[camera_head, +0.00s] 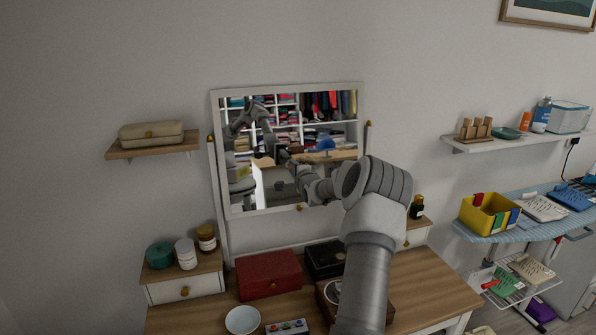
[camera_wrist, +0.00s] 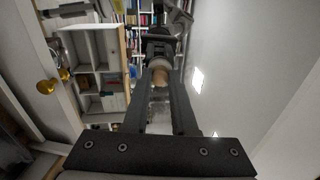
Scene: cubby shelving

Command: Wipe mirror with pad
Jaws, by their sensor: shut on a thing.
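The mirror (camera_head: 325,112) is a white-framed rectangle standing tilted on the dressing table, reflecting shelves and my own arm. My gripper (camera_wrist: 160,82) reaches in front of the glass; in the head view it is small and partly hidden by my arm. In the wrist view its two dark fingers are closed around a tan, rounded piece (camera_wrist: 160,76), which seems to be part of the pad. The pad's wiping face is hidden. Its far end lies close to its reflection; I cannot tell whether it touches the glass.
The dressing table (camera_head: 430,285) holds a red box (camera_head: 268,274), a black box (camera_head: 325,259), a white bowl (camera_head: 242,320) and jars (camera_head: 186,253) on the left drawer unit. A wall shelf (camera_head: 155,148) is at left; another (camera_head: 470,144) is at right, above a blue-covered board.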

